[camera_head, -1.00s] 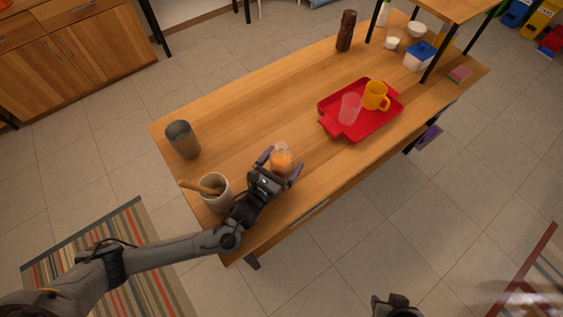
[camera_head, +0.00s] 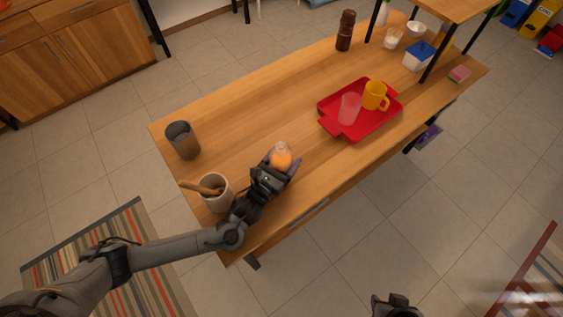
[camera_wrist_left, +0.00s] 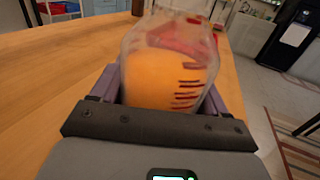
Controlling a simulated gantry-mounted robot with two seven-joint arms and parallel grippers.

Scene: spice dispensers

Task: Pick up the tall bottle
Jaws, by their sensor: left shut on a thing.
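A clear glass bottle with orange contents (camera_head: 281,158) is at the near edge side of the wooden table. It also shows upright, with dark red marks on its side, in the left wrist view (camera_wrist_left: 170,65). My left gripper (camera_head: 279,164) is shut on this bottle, with a finger on each side of it. The bottle's base is hidden by the gripper, so I cannot tell whether it touches the table. A tall dark brown bottle (camera_head: 346,31) stands at the far edge of the table. Part of my right arm (camera_head: 395,304), perhaps its gripper, shows at the bottom; its fingers are not clear.
A red tray (camera_head: 335,128) holds a yellow mug (camera_head: 375,95) and a pink cup (camera_head: 349,108). A grey cup (camera_head: 183,140) and a white crock with a wooden utensil (camera_head: 216,194) stand left. A blue-lidded container (camera_head: 418,57) is far right. The table's middle is clear.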

